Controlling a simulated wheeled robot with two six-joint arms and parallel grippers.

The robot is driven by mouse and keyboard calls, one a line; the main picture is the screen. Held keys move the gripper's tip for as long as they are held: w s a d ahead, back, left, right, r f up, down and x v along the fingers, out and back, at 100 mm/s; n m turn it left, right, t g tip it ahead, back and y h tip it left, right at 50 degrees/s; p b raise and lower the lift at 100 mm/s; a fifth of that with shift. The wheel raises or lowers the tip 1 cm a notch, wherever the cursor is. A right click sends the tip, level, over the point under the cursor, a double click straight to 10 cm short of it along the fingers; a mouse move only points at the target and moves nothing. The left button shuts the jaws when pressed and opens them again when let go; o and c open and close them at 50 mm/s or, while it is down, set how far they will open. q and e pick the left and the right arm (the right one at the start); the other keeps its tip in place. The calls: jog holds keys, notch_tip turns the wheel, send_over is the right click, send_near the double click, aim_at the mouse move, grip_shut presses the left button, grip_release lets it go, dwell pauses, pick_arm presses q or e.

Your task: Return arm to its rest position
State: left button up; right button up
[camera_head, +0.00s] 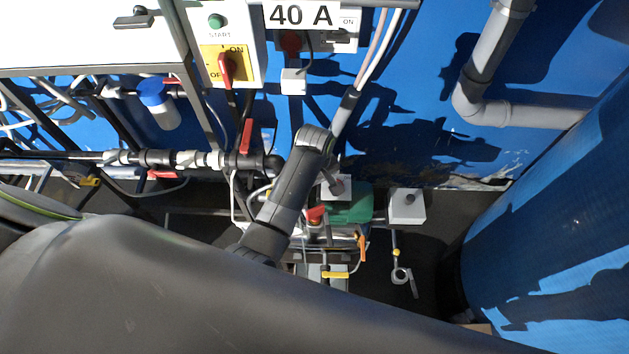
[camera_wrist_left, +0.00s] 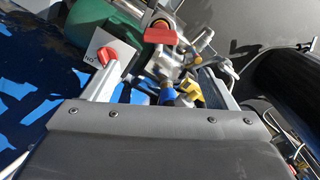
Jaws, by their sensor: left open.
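In the left wrist view, the two pale fingers of my left gripper (camera_wrist_left: 160,76) stand wide apart. A red-handled metal valve (camera_wrist_left: 160,34), with blue and yellow parts below it, shows beyond and between the fingers. I cannot tell how far it is from them, and I see nothing held. In the head view, a dark grey jointed link of mine slants across the middle, over the floor equipment. I cannot make out the fingers clearly there. My right gripper is in neither view.
A green tank or motor (camera_head: 350,206) stands low in the middle, with small valves before it. A horizontal pipe with red-handled valves (camera_head: 200,159) runs at left. A control box with a red switch (camera_head: 226,68) is above. A large blue tank (camera_head: 560,210) fills the right.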

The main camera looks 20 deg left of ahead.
pick_arm(q)
jog(key=shift+r, duration=1.2)
